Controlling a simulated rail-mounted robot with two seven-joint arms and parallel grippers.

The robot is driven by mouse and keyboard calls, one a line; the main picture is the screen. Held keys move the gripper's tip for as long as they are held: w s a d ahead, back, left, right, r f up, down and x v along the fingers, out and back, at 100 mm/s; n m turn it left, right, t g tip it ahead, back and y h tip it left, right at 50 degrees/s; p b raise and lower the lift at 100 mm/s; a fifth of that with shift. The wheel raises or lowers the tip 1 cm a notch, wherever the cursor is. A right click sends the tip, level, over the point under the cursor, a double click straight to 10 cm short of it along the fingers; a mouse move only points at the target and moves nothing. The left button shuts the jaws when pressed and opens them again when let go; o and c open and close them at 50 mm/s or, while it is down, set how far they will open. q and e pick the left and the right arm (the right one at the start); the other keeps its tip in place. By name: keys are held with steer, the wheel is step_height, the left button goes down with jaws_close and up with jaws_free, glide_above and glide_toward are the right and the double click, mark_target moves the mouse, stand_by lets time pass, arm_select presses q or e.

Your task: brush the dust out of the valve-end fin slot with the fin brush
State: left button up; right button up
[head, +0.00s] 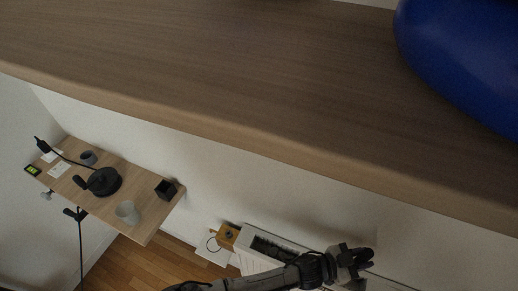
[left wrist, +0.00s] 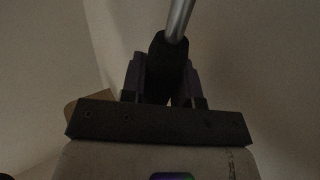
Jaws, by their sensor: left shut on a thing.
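My left gripper (head: 352,259) is at the lower right of the head view, above the white radiator (head: 250,263). In the left wrist view it is shut on the dark handle of the fin brush (left wrist: 168,62). A grey metal rod runs up from the handle and out of the frame, so the bristle end is hidden. The radiator's dark slotted top (head: 270,248) shows left of the gripper, partly behind my arm. I cannot tell which slot is the valve-end one, and no dust can be made out. My right gripper is not in view.
A wide wooden shelf (head: 200,65) crosses the near upper view, with a large blue object (head: 465,60) on it. An orange-brown box (head: 228,235) stands at the radiator's left end. A small wall table (head: 150,215) holds a black lamp base (head: 104,181), a pale cup (head: 128,212) and a black holder (head: 166,190).

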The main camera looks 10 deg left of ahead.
mark_target(364, 255)
arm_select(q)
steer(key=shift+r, duration=0.5)
step_height(364, 255, up, 4)
steer(key=p, duration=0.4)
stand_by(0.4)
